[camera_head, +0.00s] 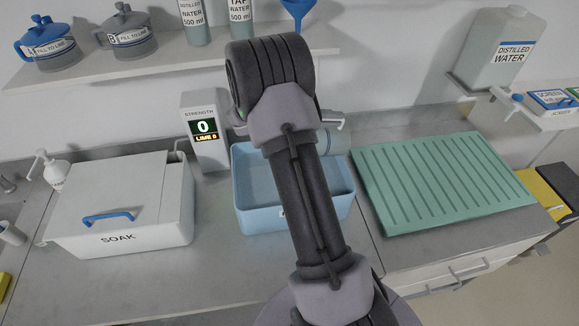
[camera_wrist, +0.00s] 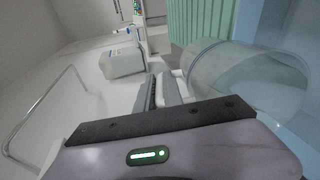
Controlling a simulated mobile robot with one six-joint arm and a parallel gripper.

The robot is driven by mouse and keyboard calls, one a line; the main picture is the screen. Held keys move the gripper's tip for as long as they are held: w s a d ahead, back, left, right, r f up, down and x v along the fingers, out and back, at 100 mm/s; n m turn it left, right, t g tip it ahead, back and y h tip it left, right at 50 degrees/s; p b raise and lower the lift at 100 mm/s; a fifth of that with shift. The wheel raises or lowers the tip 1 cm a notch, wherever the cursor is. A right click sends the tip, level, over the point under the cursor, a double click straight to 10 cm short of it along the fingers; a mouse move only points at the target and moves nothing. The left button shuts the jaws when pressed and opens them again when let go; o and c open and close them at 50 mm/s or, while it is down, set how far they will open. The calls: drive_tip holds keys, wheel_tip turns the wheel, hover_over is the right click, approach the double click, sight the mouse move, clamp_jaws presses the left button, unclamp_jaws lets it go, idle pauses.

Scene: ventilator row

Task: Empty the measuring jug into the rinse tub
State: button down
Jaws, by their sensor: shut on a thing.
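The measuring jug (camera_wrist: 250,75) is a clear, see-through cylinder at the right of the wrist view, lying tilted on its side. My gripper (camera_wrist: 166,92) is shut on it at its left side. In the head view the jug (camera_head: 333,142) shows as a pale cylinder just right of my arm, over the back of the rinse tub. My gripper there is mostly hidden behind my arm. The rinse tub (camera_head: 258,222) is a light blue open box on the counter, its middle covered by my arm. I cannot tell whether liquid is left in the jug.
A white SOAK box (camera_head: 118,215) with a blue handle stands left of the tub. A strength meter (camera_head: 204,130) reading 0 stands behind. A green ribbed drainer (camera_head: 440,183) lies right. A shelf (camera_head: 170,57) with jugs and bottles runs above.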

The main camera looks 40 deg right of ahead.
drive_tip(key=shift+w+a+g+h+b, duration=0.15)
drive_tip(key=shift+w+a+h+b, duration=0.1)
drive_tip(key=shift+a, duration=0.3)
drive_tip(key=shift+w+a+g+h+b, duration=0.15)
drive_tip(key=shift+w+a+h, duration=0.1)
drive_tip(key=shift+a, duration=0.3)
idle(0.6)
drive_tip(key=shift+w+a+r+g+h+p, duration=0.1)
drive_tip(key=shift+w+a+r+g+h, duration=0.15)
drive_tip(key=shift+a+h, duration=0.25)
drive_tip(key=shift+w+a+r+g+h+p, duration=0.2)
drive_tip(key=shift+a+r+h, duration=0.1)
drive_tip(key=shift+a+h, duration=0.25)
drive_tip(key=shift+w+a+r+g+h+p, duration=0.15)
drive_tip(key=shift+w+a+r+h, duration=0.15)
drive_tip(key=shift+a, duration=0.3)
idle(1.5)
